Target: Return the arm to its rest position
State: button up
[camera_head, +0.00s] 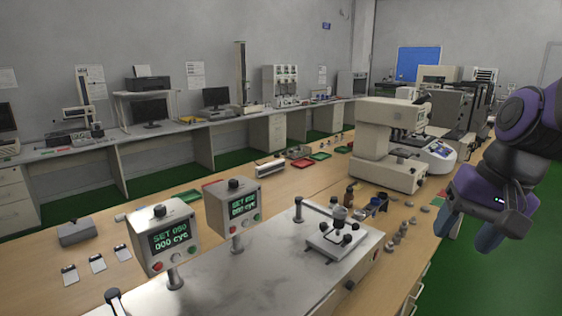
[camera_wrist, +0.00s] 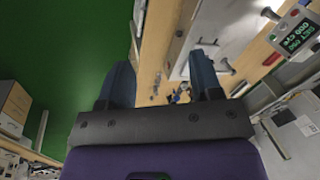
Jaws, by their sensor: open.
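My arm hangs at the right side of the head view, with purple and black links. My gripper (camera_head: 468,237) is at its lower end, over the green floor just beyond the bench's right edge. Its two blue-grey fingers point down and stand apart with nothing between them. In the wrist view the two fingers of my gripper (camera_wrist: 165,82) are spread wide, and the bench edge and floor show between and beyond them. The gripper touches nothing that I can see.
The wooden bench (camera_head: 255,190) carries a metal test plate (camera_head: 260,275), two display boxes (camera_head: 160,240) (camera_head: 234,211) reading "SET 050", and a beige microscope-like machine (camera_head: 385,145). Small metal parts (camera_head: 395,232) lie near its right edge. Green floor (camera_head: 520,270) is clear at the right.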

jog(key=s+d+r+n+t+h, duration=0.2)
jog(key=s+r+n+t, duration=0.1)
jog(key=s+r+n, duration=0.1)
jog(key=s+r, duration=0.1)
jog(key=s, duration=0.1)
jog(key=shift+s+d, duration=0.35)
dwell(1.7)
